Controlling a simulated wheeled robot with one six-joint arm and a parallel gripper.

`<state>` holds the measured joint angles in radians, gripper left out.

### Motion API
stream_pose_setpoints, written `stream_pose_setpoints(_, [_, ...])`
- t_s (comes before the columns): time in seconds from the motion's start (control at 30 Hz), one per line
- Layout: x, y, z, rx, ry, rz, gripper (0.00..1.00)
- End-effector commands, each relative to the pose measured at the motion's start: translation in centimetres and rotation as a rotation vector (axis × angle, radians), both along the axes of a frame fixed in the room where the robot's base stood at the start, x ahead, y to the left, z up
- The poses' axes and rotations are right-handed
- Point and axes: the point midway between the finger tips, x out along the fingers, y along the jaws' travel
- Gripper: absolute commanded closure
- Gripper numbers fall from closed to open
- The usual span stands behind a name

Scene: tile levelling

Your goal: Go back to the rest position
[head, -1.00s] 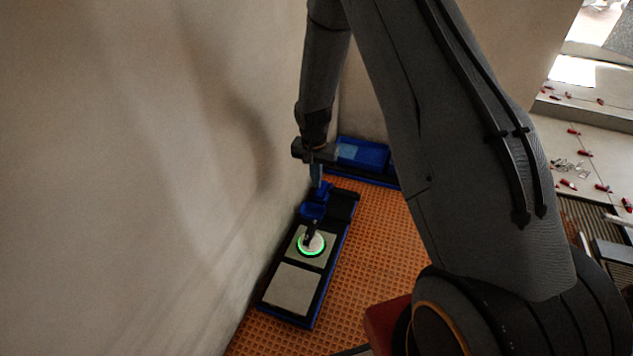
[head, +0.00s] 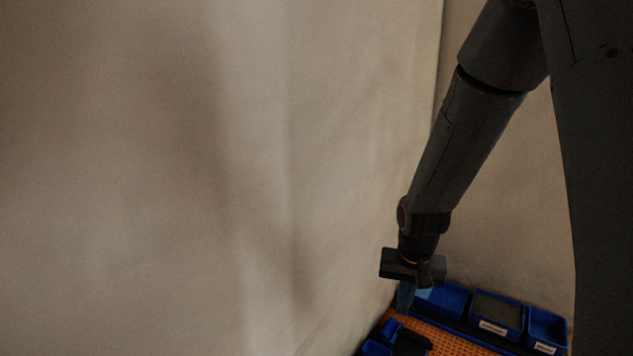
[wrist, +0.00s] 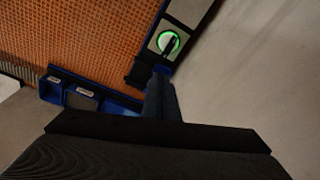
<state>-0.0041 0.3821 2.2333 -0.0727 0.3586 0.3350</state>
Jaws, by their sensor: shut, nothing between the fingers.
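My gripper (head: 405,300) hangs down near the wall corner in the head view, below my dark arm. In the wrist view its bluish fingers (wrist: 160,95) are together, with nothing seen between them. Beyond the fingertips lies a dark tray with pale square tiles. A round device with a green glowing ring (wrist: 168,43) sits on one tile. The fingers are apart from the device.
Blue bins (head: 495,316) with white labels stand along the far wall; they also show in the wrist view (wrist: 80,95). Orange perforated matting (wrist: 80,40) covers the floor. A pale wall (head: 200,180) rises close on the left.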

Motion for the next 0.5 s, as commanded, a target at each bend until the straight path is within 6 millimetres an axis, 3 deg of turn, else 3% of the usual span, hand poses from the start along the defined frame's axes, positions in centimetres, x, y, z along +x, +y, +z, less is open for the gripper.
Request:
stream_pose_setpoints(0.03, [-1.5, 0.0, 1.4, -0.003, -0.011, 0.032, 1.0])
stream_pose_setpoints(0.2, [-5.7, 0.2, 4.0, -0.011, -0.032, 0.128, 1.0])
stream_pose_setpoints(0.5, [-10.9, 0.4, 6.1, -0.025, -0.056, 0.238, 1.0])
